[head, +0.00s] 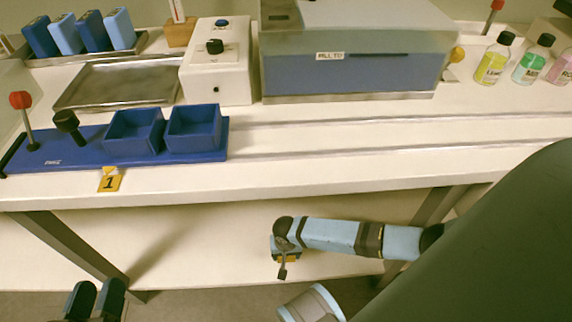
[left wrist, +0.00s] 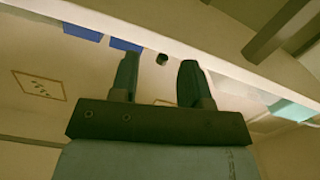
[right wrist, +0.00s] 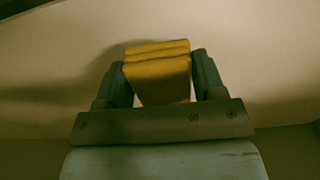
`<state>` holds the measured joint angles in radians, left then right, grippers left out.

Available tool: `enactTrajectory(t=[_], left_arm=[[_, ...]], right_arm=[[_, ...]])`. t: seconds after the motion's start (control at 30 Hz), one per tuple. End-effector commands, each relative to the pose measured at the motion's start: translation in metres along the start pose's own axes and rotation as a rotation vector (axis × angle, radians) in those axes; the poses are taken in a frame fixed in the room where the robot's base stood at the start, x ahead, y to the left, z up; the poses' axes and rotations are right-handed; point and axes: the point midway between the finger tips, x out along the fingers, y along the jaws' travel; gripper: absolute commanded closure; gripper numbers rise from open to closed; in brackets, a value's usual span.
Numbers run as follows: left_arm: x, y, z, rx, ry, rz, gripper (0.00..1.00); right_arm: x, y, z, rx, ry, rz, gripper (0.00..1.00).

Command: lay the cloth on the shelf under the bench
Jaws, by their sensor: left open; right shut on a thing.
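The cloth (right wrist: 157,75) is a folded yellow bundle. My right gripper (right wrist: 156,66) is shut on it, with one finger on each side. In the head view a bit of the yellow cloth (head: 288,259) shows at the end of my right arm, under the bench top. The pale shelf (head: 215,245) under the bench lies behind it. I cannot tell whether the cloth touches the shelf. My left gripper (head: 97,290) is open and empty at the lower left of the head view, in front of the bench. Its spread fingers (left wrist: 157,80) also show in the left wrist view.
The bench top (head: 330,170) overhangs the shelf, with dark legs (head: 68,245) at the sides. On the bench stand a blue fixture (head: 85,160), a metal tray (head: 115,85), a white control box (head: 220,75), a large machine (head: 355,75) and bottles (head: 492,66).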

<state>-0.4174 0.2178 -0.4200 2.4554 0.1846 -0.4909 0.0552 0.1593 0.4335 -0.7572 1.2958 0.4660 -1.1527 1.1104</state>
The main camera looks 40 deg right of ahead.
Motion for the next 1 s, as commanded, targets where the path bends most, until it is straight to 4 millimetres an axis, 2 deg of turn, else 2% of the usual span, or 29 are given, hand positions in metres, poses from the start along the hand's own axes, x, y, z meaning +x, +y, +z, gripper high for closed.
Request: enactTrajectory(t=[0.03,0.07,0.27,0.4,0.53,0.67,0.97,1.0], left_arm=[[0.001,-0.002,0.011,0.001,-0.022,0.003,0.57],[0.001,-0.002,0.014,0.001,-0.034,0.004,0.57],[0.003,-0.006,0.012,0.041,-0.021,0.006,0.57],[0.005,-0.011,0.017,0.081,-0.008,0.007,0.57],[0.009,-0.017,0.013,0.156,0.036,0.006,0.57],[0.010,-0.018,0.007,0.180,0.048,0.005,0.57],[0.009,-0.017,0.008,0.176,0.046,0.005,0.57],[0.009,-0.017,0.008,0.177,0.046,0.005,0.57]], right_arm=[[0.014,0.000,-0.001,0.000,0.001,0.000,0.59],[0.018,-0.001,-0.001,0.000,0.001,0.000,0.59],[0.029,-0.001,0.000,0.000,0.000,-0.001,0.59],[0.049,0.000,0.000,0.001,-0.001,0.001,0.59],[0.068,0.000,-0.001,0.000,0.000,0.000,0.59],[0.068,0.000,-0.001,0.000,0.000,-0.001,0.59],[0.072,0.000,0.000,0.001,0.000,0.000,0.59],[0.071,0.000,0.000,0.000,0.000,0.000,0.28]])
